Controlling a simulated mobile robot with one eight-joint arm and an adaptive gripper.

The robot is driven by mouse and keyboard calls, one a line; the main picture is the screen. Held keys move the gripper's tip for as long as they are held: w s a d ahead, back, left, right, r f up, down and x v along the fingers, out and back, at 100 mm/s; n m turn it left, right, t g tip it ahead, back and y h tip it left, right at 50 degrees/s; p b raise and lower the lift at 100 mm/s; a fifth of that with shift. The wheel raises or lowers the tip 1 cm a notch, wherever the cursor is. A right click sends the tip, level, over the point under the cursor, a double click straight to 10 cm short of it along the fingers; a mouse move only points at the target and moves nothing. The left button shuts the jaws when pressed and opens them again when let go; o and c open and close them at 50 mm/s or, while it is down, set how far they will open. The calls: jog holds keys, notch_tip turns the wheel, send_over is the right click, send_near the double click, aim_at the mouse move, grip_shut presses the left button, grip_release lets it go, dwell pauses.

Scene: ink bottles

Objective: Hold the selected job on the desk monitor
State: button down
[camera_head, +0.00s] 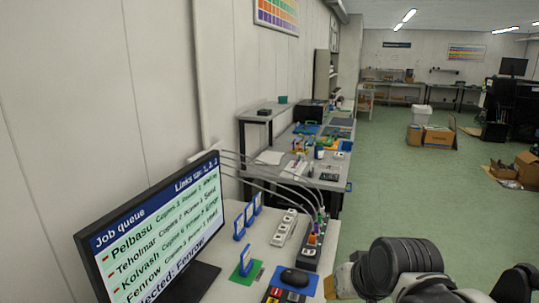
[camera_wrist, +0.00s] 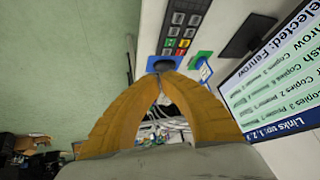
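The desk monitor (camera_head: 155,230) stands at the left in the head view and shows "Job queue", "Links up: 1, 2, 3" and rows Pelbasu, Teholmar, Kolvash and Fenrow. In the wrist view the monitor (camera_wrist: 275,75) is upside down at the right; its lower line reads "Selected: Fenrow". A keypad (camera_wrist: 185,22) with grey, red and green keys lies at the top of the wrist view; its edge also shows in the head view (camera_head: 284,297). My gripper (camera_wrist: 159,79) has its yellow fingertips together, close to a dark mouse (camera_wrist: 163,64) in the picture. Contact is unclear.
The mouse sits on a blue pad (camera_head: 295,290). Blue framed stands (camera_head: 246,260), white socket strips (camera_head: 284,229) and a cabled box (camera_head: 312,250) occupy the desk. More workbenches stand behind. The green floor (camera_head: 400,195) is open to the right, with cardboard boxes (camera_head: 438,137) farther back.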

jog(key=s+d+h, duration=0.1)
jog(key=s+d, duration=0.4)
jog(key=s, duration=0.4)
jog(key=shift+s+f+t+h, duration=0.2)
jog(key=shift+s+t+h, duration=0.1)
jog(key=shift+a, duration=0.15)
